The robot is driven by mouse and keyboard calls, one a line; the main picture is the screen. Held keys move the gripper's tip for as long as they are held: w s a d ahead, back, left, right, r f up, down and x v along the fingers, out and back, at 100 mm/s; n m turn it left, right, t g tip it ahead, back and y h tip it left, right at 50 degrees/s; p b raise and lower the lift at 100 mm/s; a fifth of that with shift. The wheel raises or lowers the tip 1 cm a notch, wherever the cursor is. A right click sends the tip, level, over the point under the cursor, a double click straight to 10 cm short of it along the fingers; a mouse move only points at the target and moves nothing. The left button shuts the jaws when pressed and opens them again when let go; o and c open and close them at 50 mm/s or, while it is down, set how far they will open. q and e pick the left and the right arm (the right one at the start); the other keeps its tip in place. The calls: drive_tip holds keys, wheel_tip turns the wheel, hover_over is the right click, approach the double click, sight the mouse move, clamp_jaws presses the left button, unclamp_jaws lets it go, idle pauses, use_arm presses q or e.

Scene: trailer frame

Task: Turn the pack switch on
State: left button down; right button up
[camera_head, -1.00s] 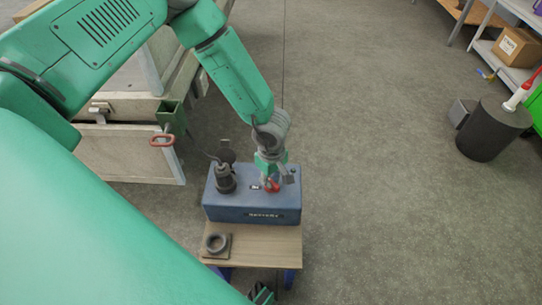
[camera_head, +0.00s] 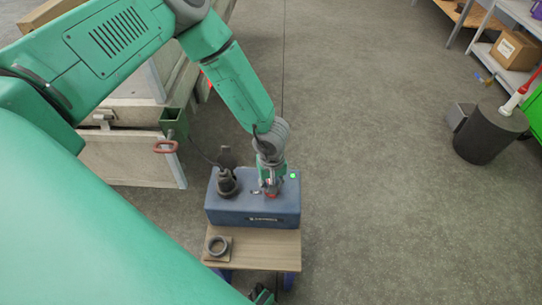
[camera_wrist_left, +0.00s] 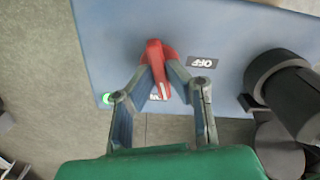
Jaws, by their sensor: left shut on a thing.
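The pack is a blue box (camera_head: 230,211) on a small wooden-topped stand, with a red switch handle on its top face. The handle (camera_wrist_left: 155,60) shows clearly in the left wrist view, upright between the fingers. My left gripper (camera_head: 271,193) is shut on the handle from above; its fingers (camera_wrist_left: 164,72) close on both sides of it in the left wrist view. An OFF label (camera_wrist_left: 202,62) is right of the handle. A green lamp (camera_head: 292,176) glows on the box. A small part of my right gripper (camera_head: 262,296) shows at the bottom edge.
A dark plug with a cable (camera_head: 227,183) stands on the box's left side, close to my left gripper. A dark ring on a square base (camera_head: 217,246) lies on the stand's wooden top (camera_head: 265,247). A trailer frame (camera_head: 130,153) is at left.

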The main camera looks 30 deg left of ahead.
use_arm(q)
drive_tip(key=shift+w+m, duration=0.2)
drive_tip(key=shift+m, duration=0.5)
drive_tip(key=shift+r+m+p, duration=0.1)
drive_tip(key=shift+m+p, duration=0.3)
drive_tip(key=shift+m, duration=0.4)
drive_tip(key=shift+a+m, duration=0.1)
drive_tip(key=shift+m, duration=0.6)
drive_tip(key=c, duration=1.5)
unclamp_jaws()
drive_tip(key=shift+o, duration=0.2)
drive_tip(key=shift+s, duration=0.1)
